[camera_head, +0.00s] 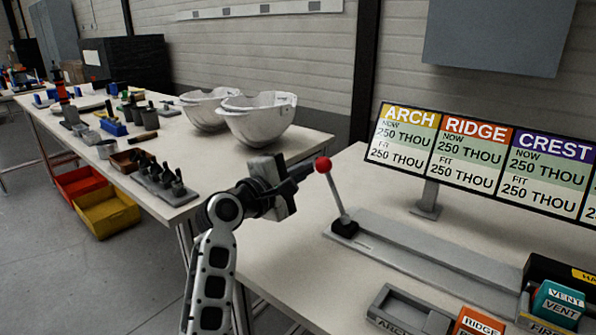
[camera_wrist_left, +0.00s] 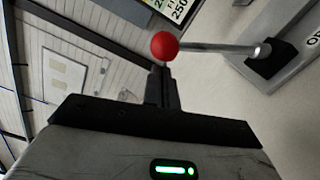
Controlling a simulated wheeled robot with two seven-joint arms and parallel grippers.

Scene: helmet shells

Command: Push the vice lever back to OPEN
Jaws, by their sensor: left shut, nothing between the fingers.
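The vice lever is a grey rod with a red ball knob (camera_head: 323,164), rising from a black pivot block (camera_head: 345,228) on a grey slotted rail (camera_head: 430,262). The rod tilts up and to the left. My left gripper (camera_head: 308,168) is shut and empty, its fingertips close beside the red knob. In the left wrist view the knob (camera_wrist_left: 164,46) is just beyond the tips of the closed fingers (camera_wrist_left: 163,75); I cannot tell if they touch. The rail label there is partly cut off. My right gripper is not in view.
A sign (camera_head: 480,150) with ARCH, RIDGE and CREST panels stands behind the rail. A grey tray (camera_head: 405,313), a RIDGE block (camera_head: 478,322) and VENT blocks (camera_head: 557,303) lie at the front right. Two white helmet shells (camera_head: 258,118) stand on the back table.

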